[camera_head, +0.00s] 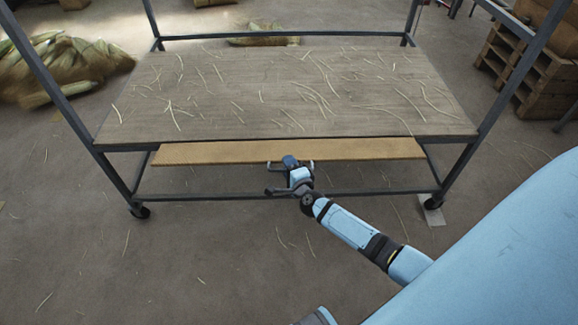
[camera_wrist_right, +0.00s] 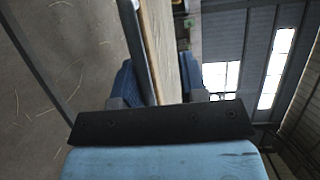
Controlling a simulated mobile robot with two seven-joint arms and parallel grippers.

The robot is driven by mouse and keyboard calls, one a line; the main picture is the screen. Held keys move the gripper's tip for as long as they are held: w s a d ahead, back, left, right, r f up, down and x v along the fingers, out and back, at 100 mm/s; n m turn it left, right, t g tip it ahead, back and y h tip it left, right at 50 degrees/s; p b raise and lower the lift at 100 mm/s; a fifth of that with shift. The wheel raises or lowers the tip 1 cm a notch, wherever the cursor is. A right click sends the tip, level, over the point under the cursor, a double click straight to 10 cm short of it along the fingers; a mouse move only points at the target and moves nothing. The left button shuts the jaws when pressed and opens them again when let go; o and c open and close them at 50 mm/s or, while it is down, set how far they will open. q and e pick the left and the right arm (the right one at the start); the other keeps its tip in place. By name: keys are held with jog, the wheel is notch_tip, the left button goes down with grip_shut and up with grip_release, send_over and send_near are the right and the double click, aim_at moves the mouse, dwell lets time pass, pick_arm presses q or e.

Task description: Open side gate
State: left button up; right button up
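The side gate (camera_head: 290,151) shows in the head view as a long, light-brown board along the near side of a wheeled metal cart, below the edge of its worn deck (camera_head: 250,95). My right gripper (camera_head: 291,163) is at the near edge of the board, around its middle, with its fingers spread apart. In the right wrist view the two blue fingers (camera_wrist_right: 158,85) stand on either side of a wooden edge and a dark rail. I cannot tell whether they touch. My left gripper is in neither view.
The cart's dark posts (camera_head: 494,85) and lower rail (camera_head: 230,196) frame the board. Thin straw lies on the deck and floor. The near floor is mostly clear.

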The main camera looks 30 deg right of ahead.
pick_arm(q)
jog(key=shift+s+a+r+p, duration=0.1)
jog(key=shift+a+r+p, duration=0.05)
jog(key=shift+p, duration=0.8)
pick_arm(e)
jog(key=s+a+r, duration=0.1)
jog(key=s+a, duration=0.1)
jog(key=s, duration=1.1)
jog(key=shift+s, duration=0.3)
jog(key=shift+r, duration=0.1)
